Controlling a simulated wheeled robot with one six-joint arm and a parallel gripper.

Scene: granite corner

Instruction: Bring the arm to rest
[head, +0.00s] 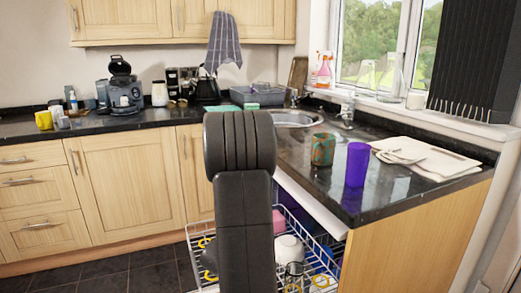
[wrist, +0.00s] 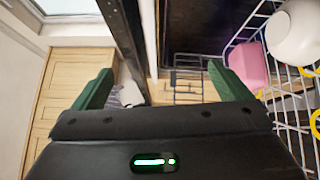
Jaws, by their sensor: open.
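My gripper (wrist: 162,84) shows in the wrist view with its two green fingers spread wide apart. Nothing is between the fingers. My dark arm rises through the middle of the head view, and the gripper itself is hidden behind it there. In the wrist view, a dish rack (wrist: 296,118) holding a pink item (wrist: 249,65) and a white bowl (wrist: 299,32) lies to the right. The pink item is close to the right finger in the picture; I cannot tell how far apart they are.
The pulled-out dish rack (head: 204,240) stands below the dark counter (head: 405,192) at the right. A purple cup (head: 357,165), a patterned cup (head: 323,149) and a folded cloth (head: 432,160) lie on that counter. Floor (head: 130,278) at the lower left is clear.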

